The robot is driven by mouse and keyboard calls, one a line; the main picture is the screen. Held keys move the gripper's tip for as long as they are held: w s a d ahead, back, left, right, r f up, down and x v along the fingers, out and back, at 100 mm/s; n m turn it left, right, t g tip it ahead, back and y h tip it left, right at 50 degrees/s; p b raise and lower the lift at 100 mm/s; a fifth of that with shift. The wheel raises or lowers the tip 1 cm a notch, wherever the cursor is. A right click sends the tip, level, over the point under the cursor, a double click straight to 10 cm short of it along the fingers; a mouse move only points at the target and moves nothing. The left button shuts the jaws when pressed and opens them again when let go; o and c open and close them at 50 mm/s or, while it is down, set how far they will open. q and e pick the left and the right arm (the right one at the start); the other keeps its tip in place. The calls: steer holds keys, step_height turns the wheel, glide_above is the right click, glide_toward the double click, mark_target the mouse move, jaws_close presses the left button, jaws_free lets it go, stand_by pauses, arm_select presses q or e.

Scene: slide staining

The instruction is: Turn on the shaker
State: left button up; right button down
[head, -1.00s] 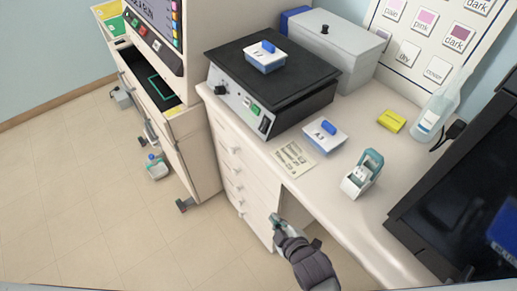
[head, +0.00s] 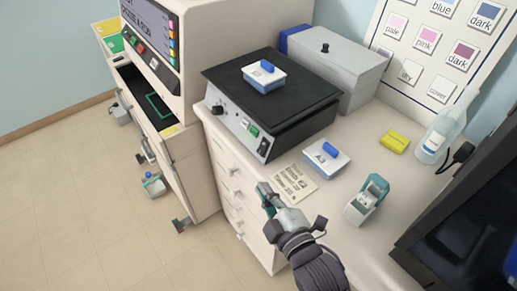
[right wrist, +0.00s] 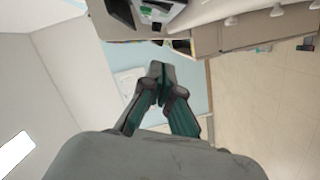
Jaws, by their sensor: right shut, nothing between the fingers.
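The shaker (head: 290,128) is a black-topped box on the bench in the head view. Its light front panel (head: 233,124) carries a black knob, a green button (head: 253,131) and a dark rocker switch (head: 264,147). A blue-and-white box (head: 265,78) sits on its platform. My right gripper (head: 265,190) is shut and empty, in front of the bench edge, below and apart from the panel. In the right wrist view the fingertips (right wrist: 157,68) meet, and part of a panel with a green mark shows at the top. My left gripper is not in view.
A labelled card (head: 292,183), a box marked A3 (head: 326,158) and a small teal-lidded container (head: 367,199) lie right of the shaker. A grey box (head: 333,66) stands behind it. A dark monitor (head: 470,215) is at right. Drawers (head: 231,180) are below.

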mark_target(262, 147)
steer(key=w+p, duration=0.1)
steer(key=w, duration=0.3)
steer(key=w+a+f, duration=0.1)
steer(key=w, duration=0.2)
steer(key=w+f+p, duration=0.1)
steer(key=w, duration=0.3)
steer(key=shift+w+a+f+p, duration=0.25)
steer(key=shift+w+p, duration=0.05)
steer(key=shift+w, duration=0.05)
steer(key=shift+w+d+f, duration=0.1)
steer(key=shift+d+f, duration=0.05)
steer(key=shift+d, duration=0.1)
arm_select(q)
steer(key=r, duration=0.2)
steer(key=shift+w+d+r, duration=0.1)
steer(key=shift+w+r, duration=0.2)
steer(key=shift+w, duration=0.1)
arm_select(e)
steer(key=shift+a, duration=0.1)
